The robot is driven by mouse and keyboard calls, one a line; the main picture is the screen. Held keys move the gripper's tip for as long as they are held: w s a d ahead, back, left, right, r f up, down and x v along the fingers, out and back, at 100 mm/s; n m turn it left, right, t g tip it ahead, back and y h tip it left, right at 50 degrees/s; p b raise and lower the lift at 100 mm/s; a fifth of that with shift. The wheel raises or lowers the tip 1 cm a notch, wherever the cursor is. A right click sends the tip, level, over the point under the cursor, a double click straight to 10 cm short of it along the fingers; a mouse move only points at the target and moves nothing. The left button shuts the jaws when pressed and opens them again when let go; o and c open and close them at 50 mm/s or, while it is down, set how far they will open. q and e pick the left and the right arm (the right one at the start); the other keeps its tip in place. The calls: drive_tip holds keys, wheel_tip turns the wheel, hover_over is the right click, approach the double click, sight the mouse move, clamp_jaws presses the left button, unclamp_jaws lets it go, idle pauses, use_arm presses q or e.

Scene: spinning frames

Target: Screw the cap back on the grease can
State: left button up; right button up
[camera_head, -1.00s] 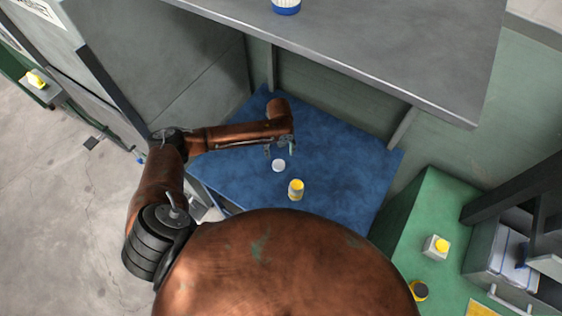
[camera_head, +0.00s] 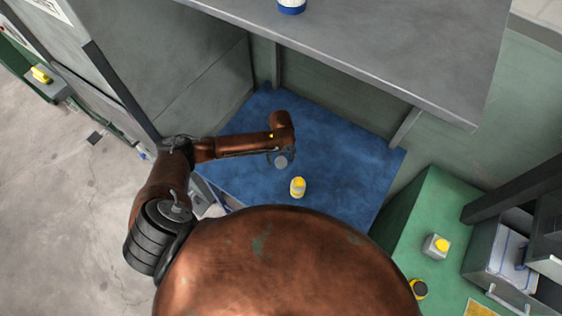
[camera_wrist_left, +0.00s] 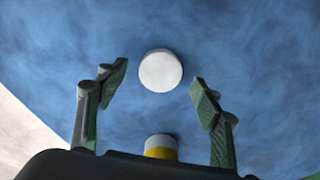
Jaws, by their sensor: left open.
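The round white cap (camera_head: 281,162) lies on the blue mat, partly shaded and close under my left gripper (camera_head: 283,154). In the left wrist view the cap (camera_wrist_left: 160,71) shows as a white disc between the two spread fingers, touching neither. My left gripper is open and empty above it. The small white and yellow grease can (camera_head: 298,187) stands on the mat, just nearer to me and a little right of the cap. The can (camera_wrist_left: 161,148) also shows in the left wrist view, low between the fingers and partly hidden by the gripper's body. My right gripper is out of view.
The blue mat (camera_head: 345,165) is clear to the right of the can. A grey shelf (camera_head: 400,60) overhangs the back and bears a white and blue container (camera_head: 291,5). A green bench (camera_head: 425,215) with several small items stands at the right.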

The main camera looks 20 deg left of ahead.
use_arm(q)
drive_tip(key=shift+w+f, duration=0.1)
drive_tip(key=shift+f, duration=0.75)
drive_tip(key=shift+c, duration=0.6)
drive_tip(key=c, duration=0.7)
